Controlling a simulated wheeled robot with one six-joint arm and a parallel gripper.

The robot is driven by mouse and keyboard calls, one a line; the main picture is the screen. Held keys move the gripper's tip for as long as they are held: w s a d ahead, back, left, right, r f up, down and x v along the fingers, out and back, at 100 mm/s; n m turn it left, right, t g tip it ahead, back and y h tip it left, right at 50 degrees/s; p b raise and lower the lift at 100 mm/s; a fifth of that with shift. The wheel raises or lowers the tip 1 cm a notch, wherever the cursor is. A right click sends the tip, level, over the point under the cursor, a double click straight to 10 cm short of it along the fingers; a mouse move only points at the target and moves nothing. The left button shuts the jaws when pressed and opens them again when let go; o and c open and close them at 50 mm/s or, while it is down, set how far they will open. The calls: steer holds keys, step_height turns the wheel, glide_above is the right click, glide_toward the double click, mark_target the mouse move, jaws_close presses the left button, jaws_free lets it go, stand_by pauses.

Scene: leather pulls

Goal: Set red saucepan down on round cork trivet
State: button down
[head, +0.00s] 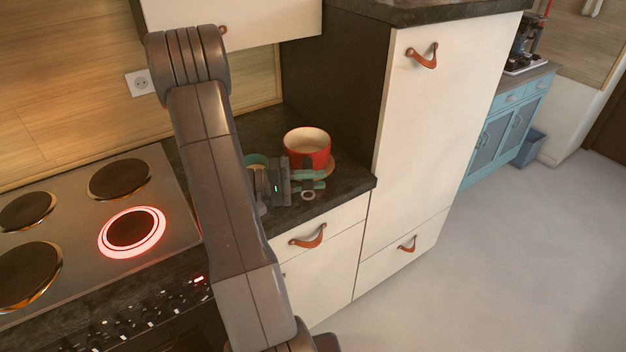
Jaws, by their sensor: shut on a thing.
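The red saucepan (307,152), cream inside, is upright at the back of the dark counter, close to the tall cabinet. The round cork trivet (329,169) shows as a tan edge under and to the right of the pan. The pan looks to be over it, but I cannot tell whether its base touches the cork. My gripper (308,182), with teal fingers, is in front of the pan and shut on its dark handle. The handle is mostly hidden by the fingers.
A teal-rimmed vessel (256,160) stands left of my gripper, partly hidden. A pale ring (308,196) shows just in front of the fingers. The hob (90,240) at left has one burner (132,231) glowing red. The tall cabinet (430,120) bounds the counter (345,186) at right.

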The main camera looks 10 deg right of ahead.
steer(key=shift+f, duration=0.25)
steer(key=c, duration=1.3)
jaws_free()
steer(key=shift+o, duration=0.2)
steer(key=w+a+b, duration=0.1)
steer(key=a+b, duration=0.2)
steer(key=a, duration=1)
steer(key=shift+w+a, duration=0.35)
steer(key=shift+a, duration=0.05)
steer(key=shift+d+r, duration=0.1)
steer(key=d+p, duration=0.1)
steer(key=d, duration=0.3)
steer(key=s+d+p, duration=0.1)
steer(key=d, duration=0.8)
steer(key=shift+s+d+p, duration=0.35)
steer(key=shift+s+p, duration=0.05)
steer(key=shift+s, duration=0.1)
